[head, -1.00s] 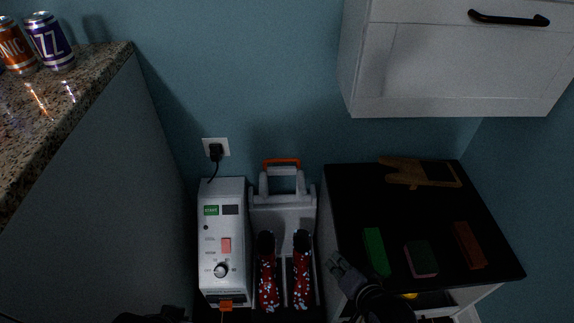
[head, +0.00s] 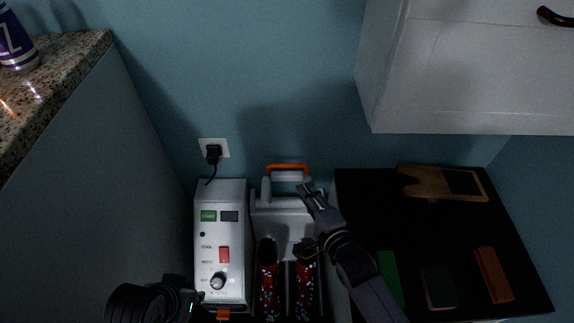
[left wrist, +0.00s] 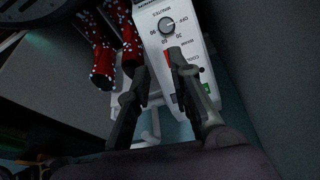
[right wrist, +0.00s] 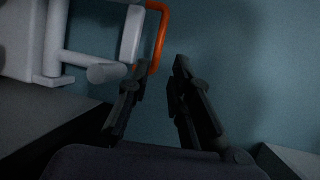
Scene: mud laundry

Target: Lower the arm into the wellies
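The red spotted wellies (head: 269,285) stand side by side in a grey-white rack at the bottom centre of the head view; they also show at the upper left of the left wrist view (left wrist: 101,50). Behind them is a pale arm frame (head: 284,203) with an orange handle (head: 287,167) on top, raised above the boots. My right gripper (head: 309,189) is just right of this frame, open and empty. In the right wrist view the handle (right wrist: 160,34) is ahead of its fingers, apparently not gripped. My left gripper (left wrist: 158,65) is open and empty near the dryer box.
The white dryer box (head: 235,275) with knob and red switch stands left of the wellies. A dark-topped cabinet (head: 365,220) with brushes stands right. A white wall cupboard (head: 450,80) hangs above it, and a granite counter (head: 60,75) is at left.

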